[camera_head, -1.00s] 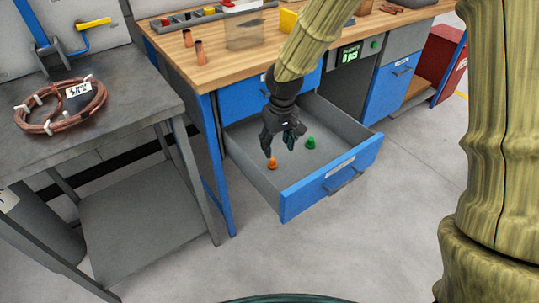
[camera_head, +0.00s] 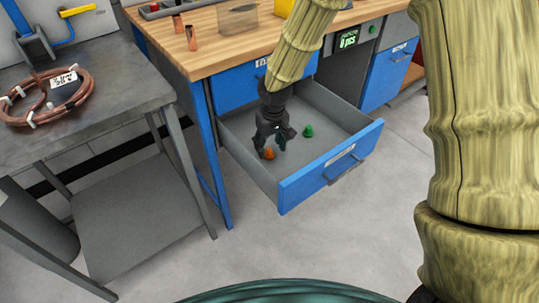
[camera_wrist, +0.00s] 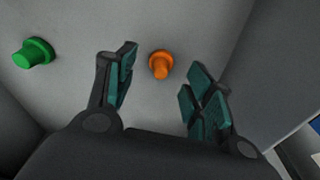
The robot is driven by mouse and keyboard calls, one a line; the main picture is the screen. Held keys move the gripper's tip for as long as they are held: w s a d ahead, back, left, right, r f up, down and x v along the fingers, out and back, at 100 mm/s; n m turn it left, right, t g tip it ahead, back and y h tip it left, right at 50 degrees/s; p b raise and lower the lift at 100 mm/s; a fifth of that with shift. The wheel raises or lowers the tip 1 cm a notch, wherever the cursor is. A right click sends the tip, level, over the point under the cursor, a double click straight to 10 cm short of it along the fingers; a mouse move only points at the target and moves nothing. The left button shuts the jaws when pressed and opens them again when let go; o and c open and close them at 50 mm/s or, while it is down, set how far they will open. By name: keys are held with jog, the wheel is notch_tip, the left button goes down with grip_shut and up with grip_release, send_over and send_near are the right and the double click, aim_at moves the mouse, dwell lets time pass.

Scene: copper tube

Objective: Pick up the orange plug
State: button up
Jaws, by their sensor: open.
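The orange plug (camera_head: 269,153) stands on the floor of the open blue drawer (camera_head: 292,192). In the wrist view the orange plug (camera_wrist: 161,65) shows between and a little beyond the fingertips, apart from both fingers. My gripper (camera_head: 272,150) is low inside the drawer, pointing down, right at the plug. In the wrist view my gripper (camera_wrist: 162,75) is open and empty, with its teal-padded fingers spread to either side. A green plug (camera_head: 308,131) stands to the right in the drawer; it shows at the left in the wrist view (camera_wrist: 34,53).
The drawer's grey walls (camera_wrist: 283,75) surround the gripper closely. The wooden bench top (camera_head: 221,47) is above and behind the drawer. A grey metal table (camera_head: 100,100) with a copper tube coil (camera_head: 72,108) stands to the left.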

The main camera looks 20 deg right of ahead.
aim_at(269, 154)
jog(key=f, duration=0.3)
jog(key=shift+w, duration=0.2)
jog(key=c, duration=0.8)
jog(key=shift+o, duration=0.2)
jog(key=shift+r, duration=0.2)
notch_tip(269, 154, up, 10)
jog(key=shift+f+p, duration=0.15)
jog(key=shift+p, duration=0.7)
jog(key=s+a+r+m+p, duration=0.1)
jog(key=s+p, duration=0.5)
jog(key=p, duration=1.1)
jog(key=shift+s+a+r+m, duration=0.35)
jog(key=shift+s+r+m, duration=0.05)
jog(key=shift+r, duration=0.05)
